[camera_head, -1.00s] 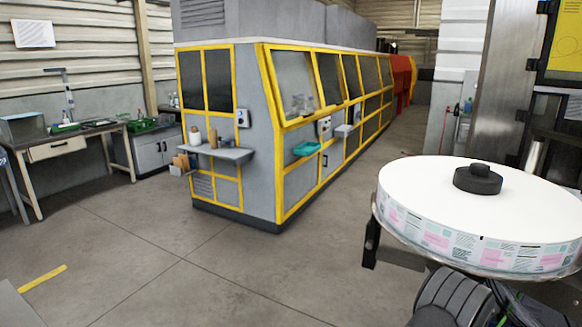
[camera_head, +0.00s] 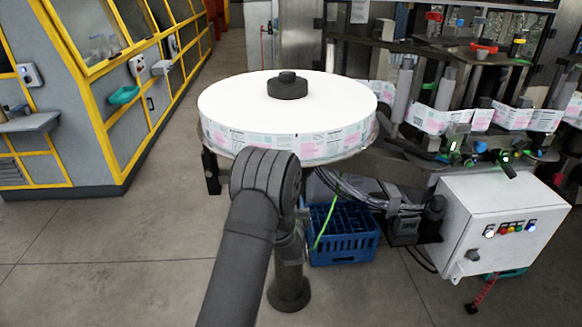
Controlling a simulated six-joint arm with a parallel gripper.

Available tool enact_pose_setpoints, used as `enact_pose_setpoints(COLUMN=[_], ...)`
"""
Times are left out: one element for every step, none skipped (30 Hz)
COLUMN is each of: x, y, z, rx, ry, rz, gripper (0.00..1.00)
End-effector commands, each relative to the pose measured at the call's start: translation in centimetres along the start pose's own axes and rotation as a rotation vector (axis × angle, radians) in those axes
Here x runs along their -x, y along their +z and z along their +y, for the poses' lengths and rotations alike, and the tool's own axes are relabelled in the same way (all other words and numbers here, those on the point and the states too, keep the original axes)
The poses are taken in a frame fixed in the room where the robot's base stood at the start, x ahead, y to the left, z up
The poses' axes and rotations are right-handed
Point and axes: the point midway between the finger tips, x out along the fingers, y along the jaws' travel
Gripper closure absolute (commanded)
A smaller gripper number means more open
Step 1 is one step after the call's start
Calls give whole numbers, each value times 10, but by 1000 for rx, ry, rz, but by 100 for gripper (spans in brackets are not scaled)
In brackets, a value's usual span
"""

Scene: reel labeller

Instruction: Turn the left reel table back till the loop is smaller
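The left reel table carries a large reel with a white top (camera_head: 240,103) and a printed label band around its side. A black knob (camera_head: 287,85) sits at its centre. The label web (camera_head: 430,118) shows to the right, running among the posts of the labeller. My dark arm reaches up from the bottom to just in front of the reel's near side. My gripper is not visible; the rounded end of the arm hides whatever lies beyond it. I cannot make out the loop clearly.
A white control box (camera_head: 500,225) with coloured buttons stands at the right. A blue crate (camera_head: 345,240) sits on the floor under the reel table. A grey machine with yellow frames (camera_head: 95,110) stands at the left. The floor at lower left is clear.

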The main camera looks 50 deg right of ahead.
Motion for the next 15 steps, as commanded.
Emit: enact_pose_setpoints(x=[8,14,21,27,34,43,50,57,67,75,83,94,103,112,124], y=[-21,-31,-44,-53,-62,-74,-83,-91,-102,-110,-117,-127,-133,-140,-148], z=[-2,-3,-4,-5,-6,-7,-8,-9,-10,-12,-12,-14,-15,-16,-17], rx=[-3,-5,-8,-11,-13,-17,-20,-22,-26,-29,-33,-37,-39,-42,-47], ry=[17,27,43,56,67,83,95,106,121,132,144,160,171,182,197], rz=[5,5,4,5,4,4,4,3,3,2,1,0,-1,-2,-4], gripper=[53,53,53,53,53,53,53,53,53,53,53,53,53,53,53])
